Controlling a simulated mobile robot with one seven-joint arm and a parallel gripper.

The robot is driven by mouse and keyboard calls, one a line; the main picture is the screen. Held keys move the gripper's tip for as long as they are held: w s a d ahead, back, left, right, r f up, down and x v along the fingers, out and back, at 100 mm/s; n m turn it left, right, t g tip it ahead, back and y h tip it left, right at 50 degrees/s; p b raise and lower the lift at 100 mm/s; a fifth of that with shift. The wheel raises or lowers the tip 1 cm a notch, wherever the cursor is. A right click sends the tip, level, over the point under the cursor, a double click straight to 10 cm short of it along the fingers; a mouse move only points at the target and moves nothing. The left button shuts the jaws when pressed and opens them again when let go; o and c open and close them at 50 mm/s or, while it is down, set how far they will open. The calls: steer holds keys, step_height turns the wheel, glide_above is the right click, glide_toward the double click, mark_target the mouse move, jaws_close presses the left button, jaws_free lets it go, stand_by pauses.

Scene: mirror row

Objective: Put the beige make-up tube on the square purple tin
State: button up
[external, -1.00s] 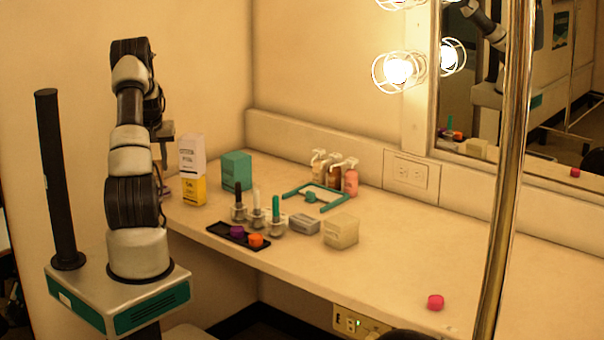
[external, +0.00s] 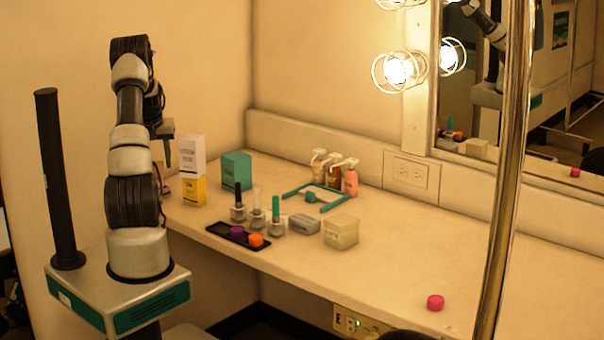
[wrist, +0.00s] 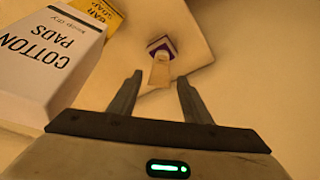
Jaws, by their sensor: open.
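In the wrist view the square purple tin (wrist: 155,43) lies on the counter at the top middle. The beige make-up tube (wrist: 160,74) appears to stand on the tin, its near end pointing toward the camera. My gripper (wrist: 160,80) is open, with one finger on each side of the tube's near end in the picture. Neither finger visibly touches the tube, and I cannot tell the height gap. In the external view my gripper (external: 165,148) is partly hidden behind my arm at the counter's left end.
A teal box (external: 236,170), several bottles, a black tray (external: 222,231) and a beige box (external: 341,231) stand farther right. The counter's right part is mostly clear.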

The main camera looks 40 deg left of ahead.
steer(key=p+v, duration=0.1)
steer(key=v, duration=1)
steer(key=d+r+m, duration=0.1)
steer(key=d+r, duration=0.3)
steer(key=d, duration=0.5)
steer(key=d+r+m+t+h, duration=0.15)
steer(key=d+r, duration=0.25)
steer(key=d, duration=0.4)
steer(key=d+r+m+y, duration=0.1)
steer(key=d+r+m, duration=0.15)
steer(key=d, duration=0.65)
steer(key=s+d+m+h, duration=0.2)
steer(key=s+d+m, duration=0.2)
steer(key=s+d, duration=1.2)
steer(key=d, duration=0.3)
steer(key=shift+d+t+h, duration=0.25)
steer(key=shift+t+h, duration=0.1)
step_height(320, 180, up, 14)
steer(key=p, duration=1.4)
steer(key=shift+r, duration=0.2)
